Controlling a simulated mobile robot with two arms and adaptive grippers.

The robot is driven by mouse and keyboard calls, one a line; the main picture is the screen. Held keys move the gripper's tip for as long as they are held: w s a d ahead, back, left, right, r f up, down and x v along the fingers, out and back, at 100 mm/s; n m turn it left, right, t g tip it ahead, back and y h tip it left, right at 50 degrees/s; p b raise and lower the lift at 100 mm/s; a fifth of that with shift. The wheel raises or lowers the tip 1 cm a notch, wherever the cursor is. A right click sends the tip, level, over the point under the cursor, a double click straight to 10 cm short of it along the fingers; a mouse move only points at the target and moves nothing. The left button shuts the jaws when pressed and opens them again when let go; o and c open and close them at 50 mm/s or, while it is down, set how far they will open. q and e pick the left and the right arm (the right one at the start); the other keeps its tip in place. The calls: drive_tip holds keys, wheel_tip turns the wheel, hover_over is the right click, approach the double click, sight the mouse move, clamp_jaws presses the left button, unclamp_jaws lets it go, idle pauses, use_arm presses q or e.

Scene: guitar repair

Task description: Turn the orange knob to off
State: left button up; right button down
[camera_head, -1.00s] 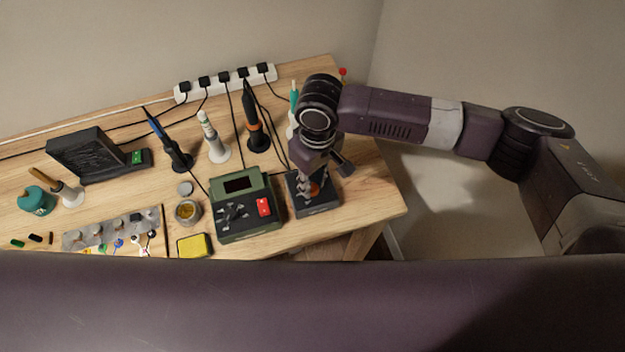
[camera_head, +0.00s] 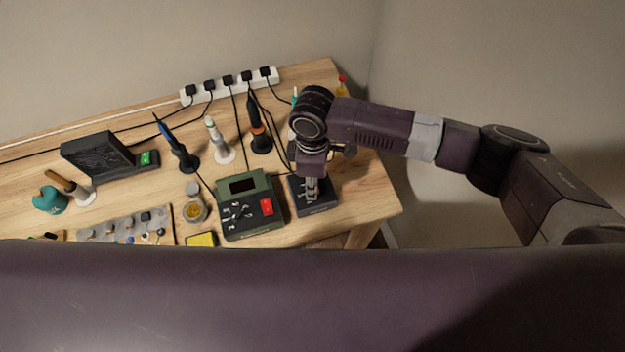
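A small black box (camera_head: 318,207) stands near the right front of the wooden bench, just right of the green soldering station. The orange knob is not visible now; my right gripper covers the top of this box, where orange showed earlier. My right gripper (camera_head: 312,190) points down over the box, its fingers at or just above the top. Its fingers look close together, but I cannot tell whether they are shut or touching the knob. My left gripper is not in view.
The green station (camera_head: 250,207) with a red switch (camera_head: 267,207) stands close left of the gripper. Soldering irons in stands, including an orange-collared one (camera_head: 260,138), are behind, with cables to a white power strip (camera_head: 230,84). Bare wood (camera_head: 370,195) lies right of the box.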

drive_tip(key=shift+a+r+n, duration=0.1)
drive_tip(key=shift+n, duration=0.9)
drive_tip(key=c, duration=1.7)
unclamp_jaws()
drive_tip(key=r, duration=1.2)
drive_tip(key=shift+w, duration=0.35)
drive_tip(key=shift+f, duration=0.1)
